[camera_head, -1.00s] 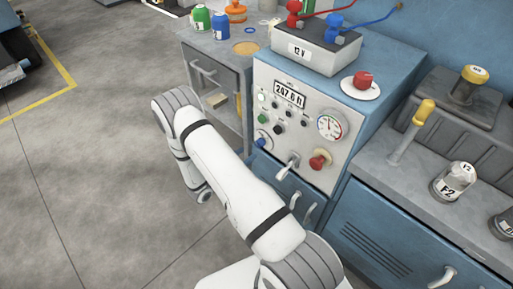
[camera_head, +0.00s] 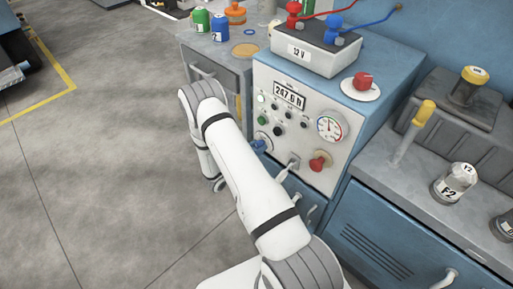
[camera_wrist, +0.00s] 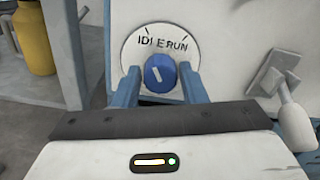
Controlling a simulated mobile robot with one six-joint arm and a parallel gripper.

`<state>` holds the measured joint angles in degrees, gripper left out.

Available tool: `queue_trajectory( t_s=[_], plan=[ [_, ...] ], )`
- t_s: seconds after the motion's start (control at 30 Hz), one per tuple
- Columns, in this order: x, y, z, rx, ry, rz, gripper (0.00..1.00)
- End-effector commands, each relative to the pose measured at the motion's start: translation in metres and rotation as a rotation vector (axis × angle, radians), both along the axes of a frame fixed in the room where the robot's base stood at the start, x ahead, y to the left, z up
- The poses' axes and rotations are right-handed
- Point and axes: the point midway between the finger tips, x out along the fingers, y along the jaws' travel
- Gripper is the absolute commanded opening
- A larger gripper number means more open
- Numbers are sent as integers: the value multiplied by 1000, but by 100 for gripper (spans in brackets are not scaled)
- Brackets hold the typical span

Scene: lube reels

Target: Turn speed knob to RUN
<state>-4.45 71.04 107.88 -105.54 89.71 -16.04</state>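The speed knob (camera_wrist: 159,73) is blue and sits on a round white dial plate (camera_wrist: 133,50) lettered IDLE on the left and RUN on the right. Its white mark leans to the upper left, toward the IDLE side. In the wrist view my gripper (camera_wrist: 159,76) has one blue finger on each side of the knob. The fingers look apart, with a small gap beside the knob; contact is not clear. In the head view the dial plate (camera_head: 262,137) shows low on the left of the control panel, and my arm hides most of the gripper.
A lever switch (camera_wrist: 292,105) stands close on the right in the wrist view. The panel also has a red knob (camera_head: 318,163), a gauge (camera_head: 330,126) and several small buttons. A yellow bottle (camera_wrist: 34,38) is at the left. Open floor lies left of my arm.

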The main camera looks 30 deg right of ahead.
Motion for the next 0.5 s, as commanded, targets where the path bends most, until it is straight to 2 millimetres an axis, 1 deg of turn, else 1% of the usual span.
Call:
queue_trajectory(
  t_s=[0.03,0.07,0.33,0.5],
  plan=[
    [0,0,0,0,0,0,34],
    [0,0,0,0,0,0,31],
    [0,0,0,0,0,0,9],
    [0,0,0,2,-7,0,9]
  ],
)
